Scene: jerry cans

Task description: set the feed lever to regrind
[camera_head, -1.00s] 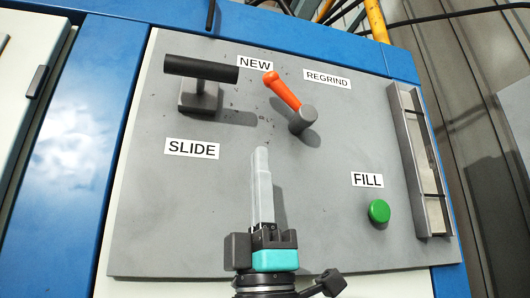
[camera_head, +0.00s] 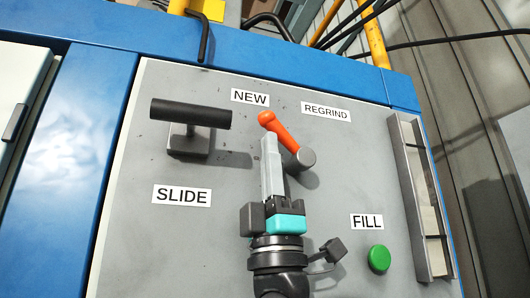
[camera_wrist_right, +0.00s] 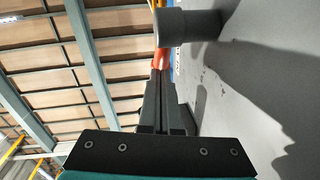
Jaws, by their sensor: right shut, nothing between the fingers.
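The feed lever is an orange handle (camera_head: 277,130) on a grey round hub (camera_head: 304,158). It tilts up and left, with its knob just right of and below the NEW label (camera_head: 250,97). The REGRIND label (camera_head: 326,112) is to the right of the knob. My right gripper (camera_head: 268,140) is shut and empty. Its fingertips are at the left side of the orange handle; I cannot tell whether they touch. In the right wrist view the fingertips (camera_wrist_right: 161,76) reach the orange handle (camera_wrist_right: 161,58), with the hub (camera_wrist_right: 186,25) beside it. My left gripper is not in view.
A black slide handle (camera_head: 190,112) sticks out of the grey panel to the left, above the SLIDE label (camera_head: 182,195). A green FILL button (camera_head: 378,259) is at lower right. A metal-framed sight window (camera_head: 425,195) stands at the panel's right edge.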

